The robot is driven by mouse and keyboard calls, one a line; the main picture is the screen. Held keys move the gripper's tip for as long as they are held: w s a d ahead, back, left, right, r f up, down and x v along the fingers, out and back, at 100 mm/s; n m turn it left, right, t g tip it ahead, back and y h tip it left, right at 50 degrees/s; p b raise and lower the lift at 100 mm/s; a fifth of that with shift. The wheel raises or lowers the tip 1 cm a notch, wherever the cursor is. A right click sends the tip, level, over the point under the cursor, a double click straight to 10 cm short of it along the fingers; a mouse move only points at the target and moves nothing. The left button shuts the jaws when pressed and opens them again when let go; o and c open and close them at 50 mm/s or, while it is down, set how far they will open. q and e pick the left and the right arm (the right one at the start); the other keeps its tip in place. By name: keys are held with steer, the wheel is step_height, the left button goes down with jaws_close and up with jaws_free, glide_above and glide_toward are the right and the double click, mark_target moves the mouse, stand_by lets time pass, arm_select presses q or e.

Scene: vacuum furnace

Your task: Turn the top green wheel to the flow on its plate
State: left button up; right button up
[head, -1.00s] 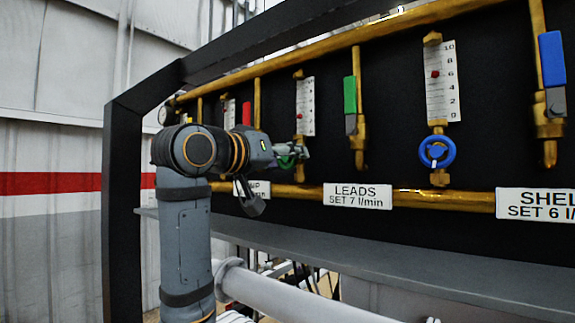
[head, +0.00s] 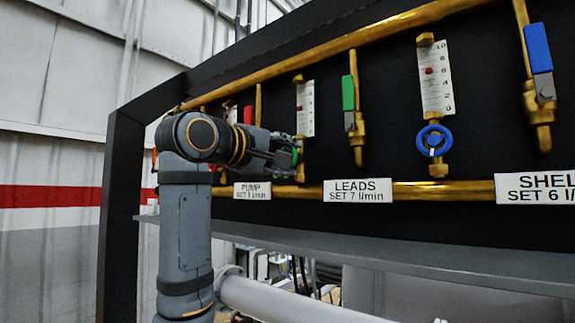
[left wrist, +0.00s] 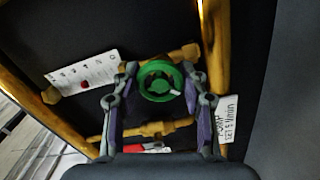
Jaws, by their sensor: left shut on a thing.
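The green wheel (head: 291,156) is mostly hidden behind my left gripper in the head view. In the left wrist view, the wheel (left wrist: 160,81) shows as a round green rim with a pale mark at its lower right. My left gripper (left wrist: 163,88) has a finger on each side of the rim and is shut on it. The wheel's flow gauge (head: 305,108) is a white scale with a red float; the gauge (left wrist: 85,72) also shows in the left wrist view. A plate reading LEADS SET 7 l/min (head: 357,191) is on the lower brass pipe. My right gripper is out of view.
A green lever (head: 348,93) stands right of the gauge. A blue wheel (head: 434,141) and blue lever (head: 538,48) are farther right. The PUMP plate (head: 252,191) is left. A grey ledge (head: 400,250) runs below the panel.

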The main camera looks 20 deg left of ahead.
arm_select(q)
steer(key=n, duration=0.1)
steer(key=n+b, duration=0.1)
steer(key=n, duration=0.1)
steer(key=n+b, duration=0.1)
steer(key=shift+f, duration=0.25)
steer(key=shift+n+b, duration=0.75)
steer(key=shift+n, duration=1.35)
steer(key=o, duration=1.1)
steer(key=shift+r, duration=0.1)
steer(key=shift+o, duration=0.3)
steer(key=shift+r, duration=0.1)
